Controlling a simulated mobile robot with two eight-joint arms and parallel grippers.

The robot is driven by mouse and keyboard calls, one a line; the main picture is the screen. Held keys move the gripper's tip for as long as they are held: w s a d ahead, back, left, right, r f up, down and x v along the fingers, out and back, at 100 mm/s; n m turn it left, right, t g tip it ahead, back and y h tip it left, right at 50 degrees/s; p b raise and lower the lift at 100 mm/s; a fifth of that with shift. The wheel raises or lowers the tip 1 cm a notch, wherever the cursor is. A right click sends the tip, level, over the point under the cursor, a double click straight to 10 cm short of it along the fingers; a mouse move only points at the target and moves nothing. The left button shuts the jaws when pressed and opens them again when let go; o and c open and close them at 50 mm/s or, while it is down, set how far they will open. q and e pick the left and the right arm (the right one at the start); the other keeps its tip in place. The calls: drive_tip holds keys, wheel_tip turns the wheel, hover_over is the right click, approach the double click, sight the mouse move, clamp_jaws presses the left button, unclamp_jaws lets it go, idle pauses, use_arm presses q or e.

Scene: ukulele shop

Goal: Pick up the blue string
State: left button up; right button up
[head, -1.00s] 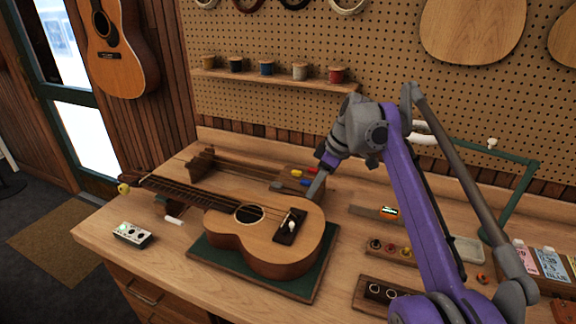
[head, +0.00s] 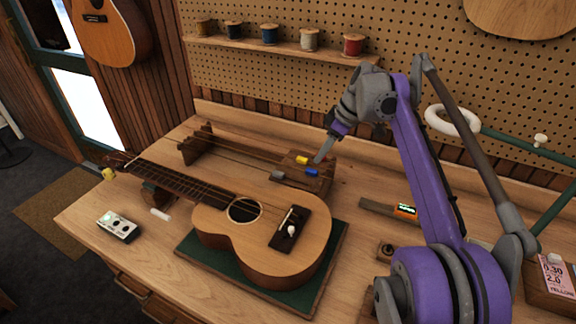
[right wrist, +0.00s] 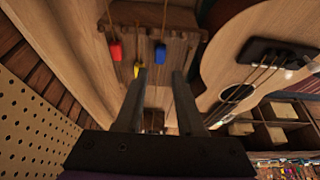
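The blue string ends in a blue tab (head: 311,172) at the right block of a wooden string rack (head: 322,186). In the right wrist view the blue tab (right wrist: 160,53) hangs just beyond my fingertips, roughly between them in the picture, with its pale string leading away. A yellow tab (right wrist: 138,69) sits close to one finger, and a red tab (right wrist: 116,51) is farther left. My right gripper (right wrist: 159,76) is open and empty. In the head view the right gripper (head: 320,160) points down over the block; its finger seems to hide the red tab. My left gripper is out of view.
A ukulele (head: 262,222) lies on a green mat (head: 190,248) in front of the rack. A grey tab (head: 278,175) is on the rack. Spools stand on a shelf (head: 285,48) behind. A small device (head: 118,226) is at left.

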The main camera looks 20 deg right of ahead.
sight(310, 170)
drive_tip(key=x, duration=0.6)
drive_tip(key=shift+w+a+f+b, duration=0.2)
drive_tip(key=shift+f+b, duration=0.1)
clamp_jaws()
